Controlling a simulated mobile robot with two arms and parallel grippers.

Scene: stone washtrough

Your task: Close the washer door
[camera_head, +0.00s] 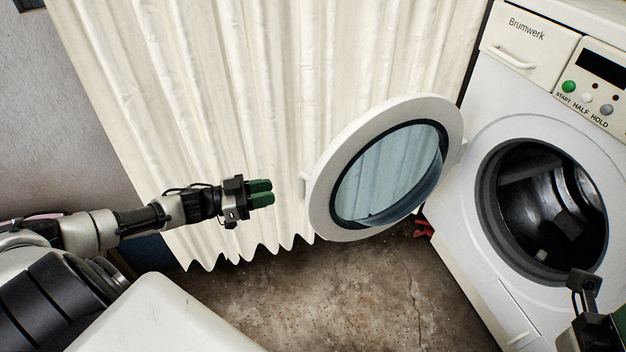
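The washer (474,165) stands at the right, its dark round drum opening (520,208) uncovered. Its round white door (327,167) with a bluish glass window (392,172) is swung wide open to the left, hinged at the left of the opening.
A pale pleated curtain (240,90) hangs behind the door and my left gripper. The stone floor (340,300) below the door is mostly clear. A small red object (423,228) lies by the washer's base. The washer's control panel (596,85) is at the upper right.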

